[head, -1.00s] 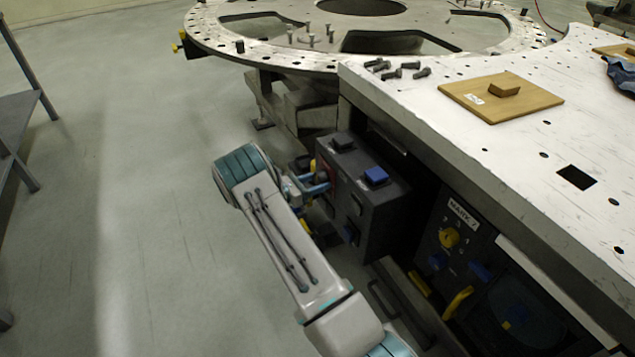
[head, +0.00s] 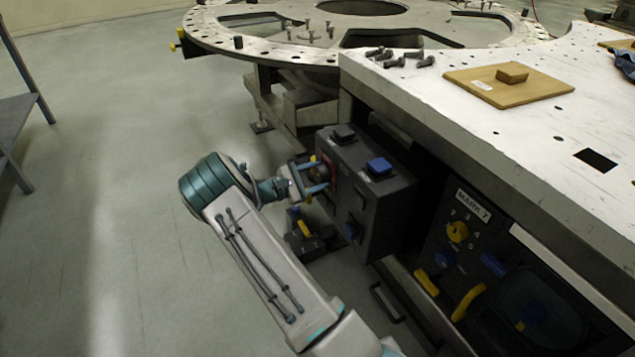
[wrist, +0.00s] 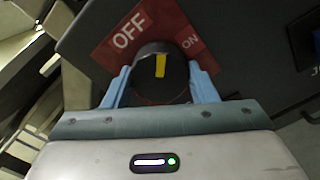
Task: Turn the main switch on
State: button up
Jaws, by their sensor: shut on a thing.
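The main switch is a round black knob (wrist: 150,82) with a yellow mark, on a red plate (wrist: 112,40) lettered OFF and ON. In the wrist view the plate is tilted, and the yellow mark points up, between the two words. My gripper (wrist: 160,86) is shut on the knob, one blue finger on each side. In the head view my gripper (head: 317,177) reaches the left face of the dark switch box (head: 385,212). Only a little of the red plate (head: 331,172) shows there, and the knob is mostly hidden.
The box hangs beneath the white table edge (head: 430,128). A blue button (head: 379,166) and a black one (head: 343,133) are on its top. The MARK 7 panel (head: 470,245) with a yellow dial is to the right. Open floor (head: 120,220) lies left.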

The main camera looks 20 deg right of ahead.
jog(key=m+b, duration=0.3)
jog(key=m, duration=0.1)
jog(key=shift+w+f+m, duration=0.1)
jog(key=shift+f+m, duration=0.05)
jog(key=shift+m, duration=0.15)
jog(key=shift+r+m+b, duration=0.2)
jog(key=shift+m+b, duration=1.55)
jog(key=shift+m, duration=0.45)
jog(key=shift+r, duration=0.1)
jog(key=o, duration=1)
jog(key=a+p, duration=0.2)
jog(key=a, duration=1.2)
jog(key=shift+s, duration=0.2)
